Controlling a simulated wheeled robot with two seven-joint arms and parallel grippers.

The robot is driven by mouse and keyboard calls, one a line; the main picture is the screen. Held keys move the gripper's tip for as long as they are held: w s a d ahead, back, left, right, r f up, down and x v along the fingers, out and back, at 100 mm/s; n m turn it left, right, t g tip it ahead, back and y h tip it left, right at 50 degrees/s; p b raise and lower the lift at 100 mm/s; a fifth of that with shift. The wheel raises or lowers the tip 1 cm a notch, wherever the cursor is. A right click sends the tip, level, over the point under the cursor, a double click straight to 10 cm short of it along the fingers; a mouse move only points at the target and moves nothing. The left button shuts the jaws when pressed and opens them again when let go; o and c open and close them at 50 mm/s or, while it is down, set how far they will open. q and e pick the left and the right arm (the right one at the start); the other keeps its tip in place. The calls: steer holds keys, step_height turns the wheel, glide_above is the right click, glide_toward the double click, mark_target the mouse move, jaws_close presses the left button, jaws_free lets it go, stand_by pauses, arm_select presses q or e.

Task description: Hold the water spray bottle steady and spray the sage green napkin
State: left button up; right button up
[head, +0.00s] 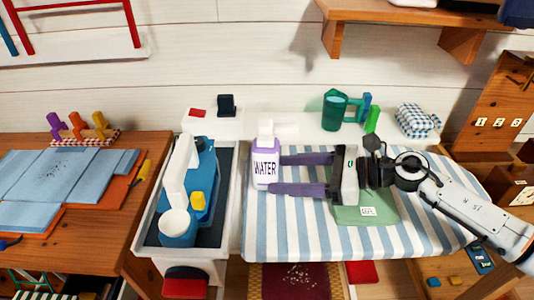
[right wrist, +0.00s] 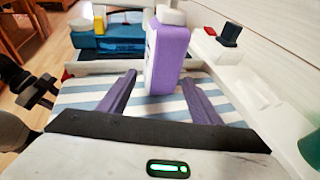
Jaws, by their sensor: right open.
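The water spray bottle (head: 265,172), white and lilac with a WATER label, stands upright on the striped board. My right gripper (head: 276,174) reaches in from the right, its purple fingers apart and pointing at the bottle. In the right wrist view the bottle (right wrist: 168,55) stands just past the open fingertips (right wrist: 158,82), roughly between their lines. The sage green napkin (head: 368,208) lies flat on the board, partly hidden under my right gripper and wrist, with a small white label showing. My left gripper does not show in the head view; a dark shape at the left of the right wrist view is unclear.
A blue and white iron (head: 203,180) stands on the tray left of the bottle. A green jug (head: 335,110) and a folded checked cloth (head: 416,120) sit on the back ledge. Free striped board (head: 315,235) lies in front of the bottle.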

mark_target(271, 174)
steer(key=b+x, duration=0.1)
steer(key=x, duration=0.2)
steer(key=shift+a+f, duration=0.1)
steer(key=shift+a, duration=0.05)
steer(key=shift+w+a+f, duration=0.1)
steer(key=shift+w+a, duration=0.1)
steer(key=shift+a, duration=0.15)
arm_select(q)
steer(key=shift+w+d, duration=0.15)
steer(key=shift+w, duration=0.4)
arm_select(e)
steer(key=shift+c, duration=0.6)
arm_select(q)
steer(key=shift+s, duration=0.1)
arm_select(e)
steer(key=c, duration=0.6)
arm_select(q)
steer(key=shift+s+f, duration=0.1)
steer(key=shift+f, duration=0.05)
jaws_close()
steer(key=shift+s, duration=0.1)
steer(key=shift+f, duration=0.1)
